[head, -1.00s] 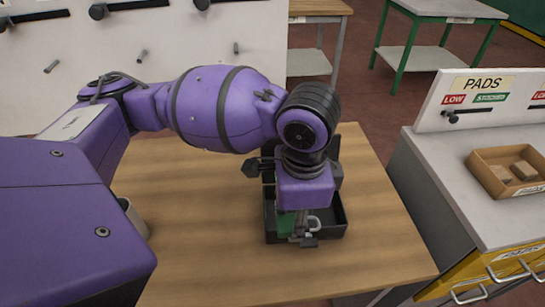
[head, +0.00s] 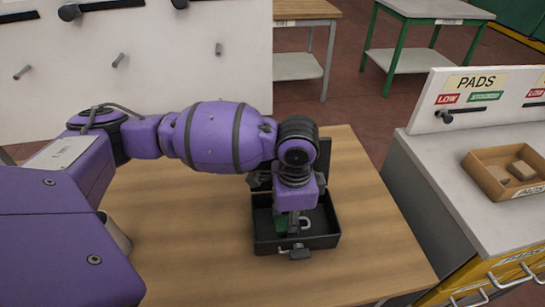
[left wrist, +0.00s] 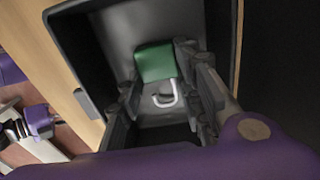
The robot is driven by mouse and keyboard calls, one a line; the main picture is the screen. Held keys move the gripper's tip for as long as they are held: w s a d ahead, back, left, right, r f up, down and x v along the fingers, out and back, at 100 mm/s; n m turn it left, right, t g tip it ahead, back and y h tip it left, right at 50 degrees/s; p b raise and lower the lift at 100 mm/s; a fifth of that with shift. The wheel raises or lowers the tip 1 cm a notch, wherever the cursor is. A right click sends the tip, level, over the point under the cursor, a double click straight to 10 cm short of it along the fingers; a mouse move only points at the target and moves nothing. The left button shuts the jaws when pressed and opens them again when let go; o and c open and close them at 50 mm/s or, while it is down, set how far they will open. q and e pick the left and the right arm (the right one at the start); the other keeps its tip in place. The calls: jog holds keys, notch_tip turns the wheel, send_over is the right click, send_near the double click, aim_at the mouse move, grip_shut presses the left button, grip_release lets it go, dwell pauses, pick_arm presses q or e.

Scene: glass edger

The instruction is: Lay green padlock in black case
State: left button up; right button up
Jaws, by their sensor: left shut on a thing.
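The green padlock (head: 281,226) has a pale shackle and is between the fingers of my left gripper (head: 297,238), over the inside of the black case. The black case (head: 266,246) lies open on the wooden table, its lid raised at the back behind my wrist. In the left wrist view the padlock (left wrist: 154,62) shows its green body and shackle between the fingers (left wrist: 160,80), with the dark case (left wrist: 75,42) around it. I cannot tell whether the padlock touches the case floor. My right gripper is out of view.
The wooden table (head: 190,260) is clear around the case. A cup-like container (head: 116,232) stands at its left, partly hidden by my arm. To the right is a grey counter (head: 455,190) with a cardboard box of pads (head: 486,182).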

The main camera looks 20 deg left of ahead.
pick_arm(q)
jog(key=o, duration=1.2)
jog(key=shift+w, duration=0.1)
jog(key=shift+c, duration=0.2)
jog(key=shift+o, duration=0.3)
jog(key=shift+r, duration=0.1)
jog(key=shift+r, duration=0.25)
notch_tip(320, 180, up, 12)
jog(key=p, duration=0.1)
jog(key=shift+f, duration=0.2)
